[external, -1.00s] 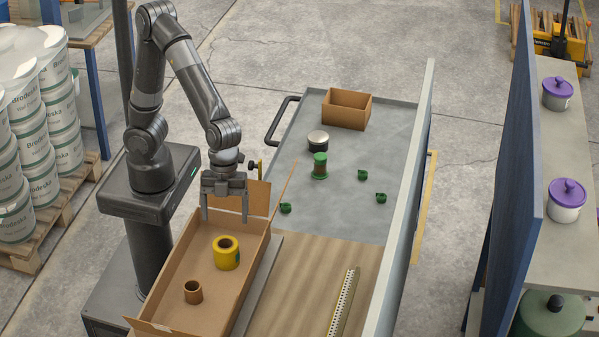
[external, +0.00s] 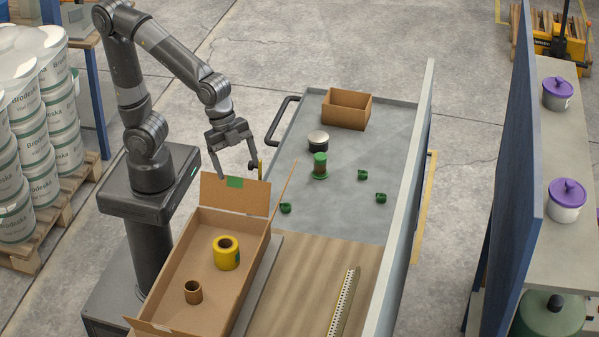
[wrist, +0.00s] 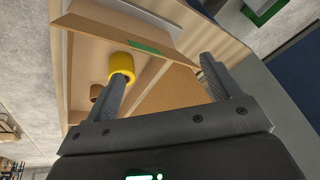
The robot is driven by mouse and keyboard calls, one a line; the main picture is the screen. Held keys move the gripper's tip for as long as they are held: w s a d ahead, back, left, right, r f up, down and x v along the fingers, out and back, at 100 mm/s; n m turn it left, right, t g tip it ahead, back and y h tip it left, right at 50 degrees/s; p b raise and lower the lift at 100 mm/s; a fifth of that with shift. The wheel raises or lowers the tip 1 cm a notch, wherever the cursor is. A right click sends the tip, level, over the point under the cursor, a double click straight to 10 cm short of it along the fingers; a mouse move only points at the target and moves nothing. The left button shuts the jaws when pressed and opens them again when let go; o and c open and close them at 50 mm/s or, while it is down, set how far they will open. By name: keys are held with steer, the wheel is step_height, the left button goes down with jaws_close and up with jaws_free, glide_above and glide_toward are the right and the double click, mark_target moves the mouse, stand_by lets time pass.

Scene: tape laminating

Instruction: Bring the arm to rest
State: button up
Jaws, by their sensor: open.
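My gripper (external: 238,174) is open and empty. It hangs in the air just above and beyond the raised far flap of the open cardboard box (external: 205,252). Its two fingers (wrist: 165,88) also show spread apart in the wrist view. A green patch (external: 235,182) sits on that flap. A yellow tape roll (external: 226,254) and a small brown cardboard core (external: 193,292) are inside the box. In the wrist view one finger partly covers the yellow roll (wrist: 122,63).
A grey cart top (external: 345,215) holds a small open carton (external: 346,109), a round tin (external: 318,141), a green spool (external: 320,166) and several small green pieces. A toothed strip (external: 343,302) lies on the wooden part. A raised panel edges the right side.

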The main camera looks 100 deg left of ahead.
steer(key=s+a+r+n+t+y, duration=0.1)
steer(key=s+a+n, duration=0.3)
steer(key=s+a, duration=0.2)
steer(key=s+a+r+n+t, duration=0.1)
steer(key=s+a+n, duration=0.4)
steer(key=a, duration=0.6)
steer(key=shift+s+a+r+y, duration=0.2)
steer(key=shift+s+r+y, duration=0.2)
steer(key=shift+r, duration=0.1)
